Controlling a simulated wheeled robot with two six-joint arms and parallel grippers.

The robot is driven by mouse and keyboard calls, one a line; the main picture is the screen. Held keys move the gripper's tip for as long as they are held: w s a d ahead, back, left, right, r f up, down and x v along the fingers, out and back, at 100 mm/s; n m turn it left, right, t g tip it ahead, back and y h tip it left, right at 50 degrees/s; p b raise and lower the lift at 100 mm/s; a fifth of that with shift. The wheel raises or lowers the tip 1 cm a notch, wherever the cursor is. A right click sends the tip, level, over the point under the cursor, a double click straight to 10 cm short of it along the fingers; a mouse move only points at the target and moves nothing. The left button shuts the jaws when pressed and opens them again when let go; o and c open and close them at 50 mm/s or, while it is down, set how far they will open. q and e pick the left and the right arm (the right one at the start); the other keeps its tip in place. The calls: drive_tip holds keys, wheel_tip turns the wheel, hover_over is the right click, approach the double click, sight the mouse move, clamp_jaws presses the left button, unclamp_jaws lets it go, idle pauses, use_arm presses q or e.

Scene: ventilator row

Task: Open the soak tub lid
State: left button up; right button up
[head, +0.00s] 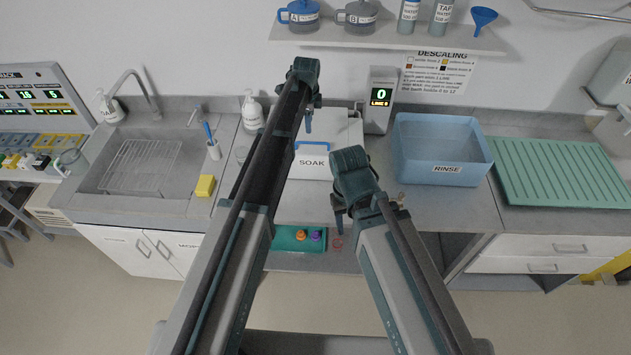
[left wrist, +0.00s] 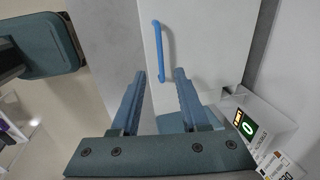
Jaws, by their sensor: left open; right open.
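The soak tub (head: 311,166) is a white box labelled SOAK on the counter, mid-view, partly hidden behind my left arm. In the left wrist view its white lid (left wrist: 205,45) looks shut and carries a blue bar handle (left wrist: 161,48). My left gripper (head: 308,120) is over the tub; in its wrist view the open, empty fingers (left wrist: 160,74) point at the handle's near end, with no clear contact. My right gripper (head: 340,208) is open and empty, in front of the tub's right side.
A blue rinse tub (head: 440,150) stands to the right, then a green ribbed mat (head: 560,172). A display unit (head: 380,100) reading 0 stands behind the soak tub's right side. A sink (head: 140,165) and yellow sponge (head: 205,186) lie left. A shelf (head: 390,37) hangs above.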

use_arm(q)
wheel_tip(320, 180, up, 5)
drive_tip(key=p, duration=0.4)
use_arm(e)
wheel_tip(320, 180, up, 5)
use_arm(q)
drive_tip(key=s+d+f+n+b, duration=0.1)
drive_tip(key=s+f+n+b, duration=0.2)
drive_tip(key=s+f+b, duration=0.3)
drive_tip(key=s+d+f+n+g+b, duration=0.1)
drive_tip(key=s+f+n+b, duration=0.3)
drive_tip(key=s, duration=1.1)
drive_tip(key=shift+d+f+n+y+b, duration=0.3)
drive_tip(key=shift+d+f+b, duration=0.4)
drive_tip(key=shift+f+b, duration=1.1)
use_arm(e)
wheel_tip(320, 180, down, 13)
drive_tip(key=d, duration=0.1)
drive_tip(key=shift+s+f, duration=0.2)
drive_tip(key=shift+s, duration=0.2)
drive_tip(key=shift+d, duration=0.1)
